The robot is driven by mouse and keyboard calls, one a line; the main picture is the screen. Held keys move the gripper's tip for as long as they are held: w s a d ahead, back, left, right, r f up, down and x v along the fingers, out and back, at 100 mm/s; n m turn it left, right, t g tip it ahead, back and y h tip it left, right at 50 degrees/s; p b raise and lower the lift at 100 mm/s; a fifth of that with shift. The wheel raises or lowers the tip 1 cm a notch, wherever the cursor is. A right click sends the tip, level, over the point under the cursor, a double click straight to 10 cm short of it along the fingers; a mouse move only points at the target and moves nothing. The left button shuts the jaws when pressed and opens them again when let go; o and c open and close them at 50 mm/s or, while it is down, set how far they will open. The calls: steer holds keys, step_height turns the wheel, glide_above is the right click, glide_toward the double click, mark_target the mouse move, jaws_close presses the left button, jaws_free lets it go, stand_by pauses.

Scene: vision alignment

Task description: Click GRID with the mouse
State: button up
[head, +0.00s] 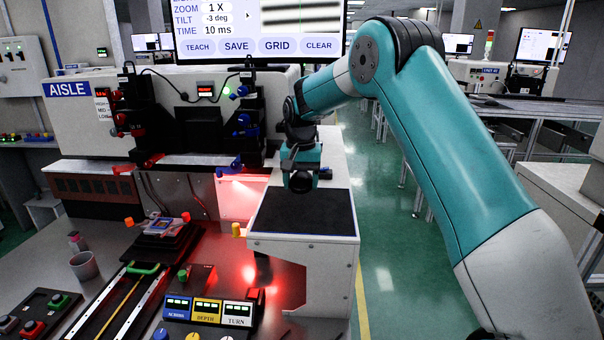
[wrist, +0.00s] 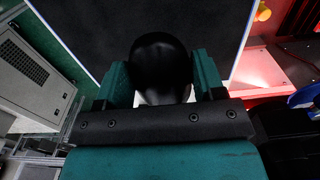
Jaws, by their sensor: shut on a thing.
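The monitor (head: 222,65) at the top of the head view shows TEACH, SAVE, GRID and CLEAR buttons. The GRID button (head: 277,45) is second from the right. A small dark pointer (head: 248,15) shows on the screen, above and left of GRID. My gripper (head: 303,170) is over the dark mat (head: 300,213) on the white stand. In the wrist view, its teal fingers (wrist: 163,85) are on either side of a black rounded mouse (wrist: 160,62), shut on it. In the head view the mouse (head: 300,183) is partly hidden by the gripper.
A panel of knobs and displays (head: 208,311) is at the lower front. A cup (head: 84,265) stands at the left. The mat has free room in front of the mouse.

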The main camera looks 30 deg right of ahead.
mark_target(311, 215)
steer(key=shift+w+f, duration=0.15)
steer(key=shift+f, duration=1)
steer(key=shift+f+b, duration=0.1)
steer(key=shift+b, duration=0.2)
steer(key=shift+f, duration=0.75)
steer(key=shift+f+b, duration=0.45)
steer(key=shift+f, duration=0.15)
steer(key=shift+s+d+b, duration=0.1)
steer(key=shift+s+b, duration=0.6)
steer(key=shift+s, duration=1.85)
steer(key=shift+p, duration=0.35)
